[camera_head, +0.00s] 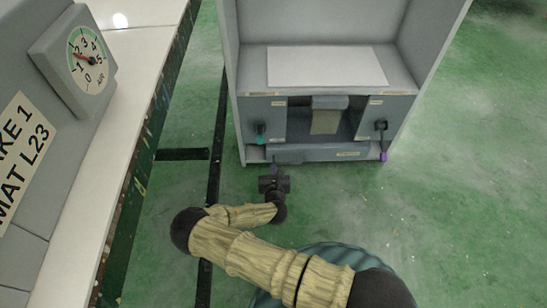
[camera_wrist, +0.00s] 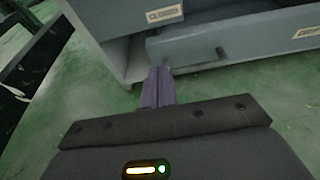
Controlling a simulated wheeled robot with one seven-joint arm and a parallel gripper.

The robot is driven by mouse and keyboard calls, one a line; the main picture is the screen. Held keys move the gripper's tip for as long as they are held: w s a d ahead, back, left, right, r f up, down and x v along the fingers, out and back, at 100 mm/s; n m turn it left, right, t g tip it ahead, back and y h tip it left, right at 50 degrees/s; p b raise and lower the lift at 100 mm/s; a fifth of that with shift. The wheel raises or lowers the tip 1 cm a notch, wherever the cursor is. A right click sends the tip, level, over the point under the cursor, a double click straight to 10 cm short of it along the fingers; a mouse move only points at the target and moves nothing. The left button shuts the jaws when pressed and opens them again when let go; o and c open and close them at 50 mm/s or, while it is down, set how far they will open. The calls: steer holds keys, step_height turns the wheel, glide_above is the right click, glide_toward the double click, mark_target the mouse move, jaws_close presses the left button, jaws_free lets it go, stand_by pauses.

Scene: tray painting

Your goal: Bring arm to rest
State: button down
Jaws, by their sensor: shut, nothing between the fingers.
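My gripper (camera_head: 275,170) is in the middle of the head view, on my bent arm, in front of the grey cabinet (camera_head: 232,92). In the wrist view the two purple-grey fingers (camera_wrist: 158,84) lie together, shut with nothing between them. They point towards the cabinet's lower front, near a grey drawer front (camera_wrist: 245,42) with a dark handle. I cannot tell whether the fingertips touch it.
A white sheet (camera_head: 325,66) lies on the cabinet's top shelf. A teal-tipped part (camera_head: 260,134) and a purple-tipped part (camera_head: 382,156) are on its front. A counter with a round gauge (camera_head: 88,60) stands at left. Green floor (camera_head: 450,160) is open at right.

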steer(key=v, duration=0.2)
steer(key=shift+s, duration=0.35)
steer(key=shift+d+p, duration=0.1)
steer(key=shift+p, duration=0.2)
